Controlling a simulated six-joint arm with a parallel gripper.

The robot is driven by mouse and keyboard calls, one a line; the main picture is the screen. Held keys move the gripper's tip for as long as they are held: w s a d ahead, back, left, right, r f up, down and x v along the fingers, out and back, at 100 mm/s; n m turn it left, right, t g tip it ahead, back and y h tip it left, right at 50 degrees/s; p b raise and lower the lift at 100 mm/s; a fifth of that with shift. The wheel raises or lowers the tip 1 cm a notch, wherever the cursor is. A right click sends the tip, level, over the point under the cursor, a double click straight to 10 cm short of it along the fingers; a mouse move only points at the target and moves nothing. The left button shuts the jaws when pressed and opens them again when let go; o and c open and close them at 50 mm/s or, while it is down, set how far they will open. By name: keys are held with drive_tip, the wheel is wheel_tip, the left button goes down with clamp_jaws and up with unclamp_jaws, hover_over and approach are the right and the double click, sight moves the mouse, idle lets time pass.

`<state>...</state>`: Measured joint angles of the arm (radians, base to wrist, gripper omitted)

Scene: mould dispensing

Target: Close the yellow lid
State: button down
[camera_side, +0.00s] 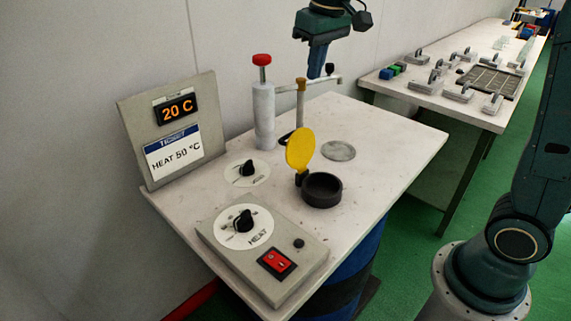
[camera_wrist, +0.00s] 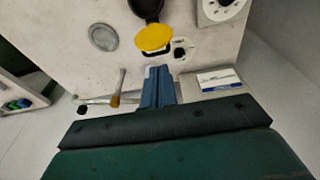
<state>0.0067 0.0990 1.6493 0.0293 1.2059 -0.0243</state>
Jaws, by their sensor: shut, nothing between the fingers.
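The yellow lid (camera_side: 300,148) stands open, nearly upright, on its hinge at the back left of a round black cup (camera_side: 321,189) on the white table. In the wrist view the lid (camera_wrist: 154,38) lies just ahead of my fingertips, with part of the black cup (camera_wrist: 147,8) beyond it at the top edge. My gripper (camera_side: 317,72) is shut and empty, high above the table and behind the lid in the side view. Its closed fingers also show in the wrist view (camera_wrist: 158,72).
A dispenser post with a red knob (camera_side: 262,62) and a pipe with a brass fitting (camera_side: 301,86) stand near my gripper. A display panel (camera_side: 168,130) reads 20 C. A heat control box (camera_side: 262,250) sits in front. A grey disc (camera_side: 338,151) lies beside the cup.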

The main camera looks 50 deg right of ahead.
drive_tip(key=g, duration=0.1)
hover_over(295, 150)
drive_tip(key=w, duration=0.4)
wheel_tip(295, 150, down, 4)
drive_tip(key=w+f+g, duration=0.1)
drive_tip(key=w+f, duration=0.5)
drive_tip(key=shift+w+d+f+g, duration=0.3)
drive_tip(key=shift+w+f, duration=0.1)
drive_tip(key=shift+f, duration=0.2)
drive_tip(key=s+f, duration=0.4)
drive_tip(key=f, duration=0.4)
